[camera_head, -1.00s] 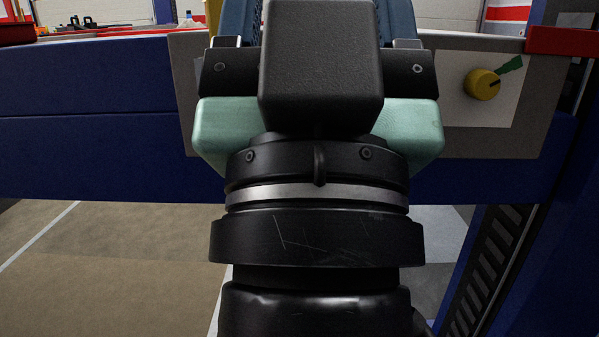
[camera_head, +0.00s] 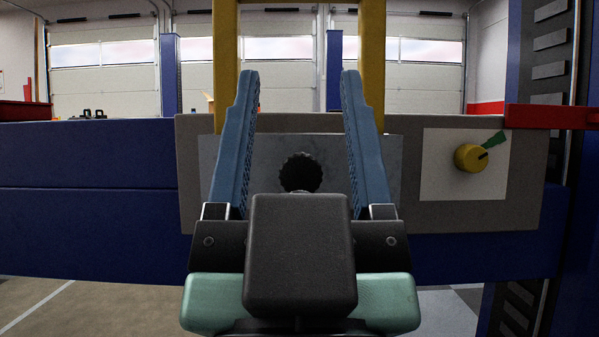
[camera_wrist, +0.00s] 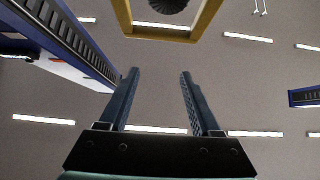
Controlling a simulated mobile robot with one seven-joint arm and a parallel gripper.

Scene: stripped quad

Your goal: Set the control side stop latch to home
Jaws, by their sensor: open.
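A round yellow knob (camera_head: 470,158) sits on a white plate (camera_head: 436,180) at the right of the grey panel. A dark line on it points up and right, towards a green wedge mark (camera_head: 495,139). A black ridged knob (camera_head: 300,172) sits on a lighter grey plate in the panel's middle. I cannot tell which knob is the stop latch. My gripper (camera_head: 299,78) points upward in front of the panel, left of the yellow knob. Its blue fingers are wide apart and empty, and they also show in the wrist view (camera_wrist: 159,73).
A yellow upright frame (camera_head: 372,60) rises behind my fingers. Blue beams (camera_head: 90,200) carry the grey panel (camera_head: 480,215). A red bar (camera_head: 545,117) juts out above the panel's right end, by a blue slotted column (camera_head: 550,70). The wrist view faces the ceiling lights.

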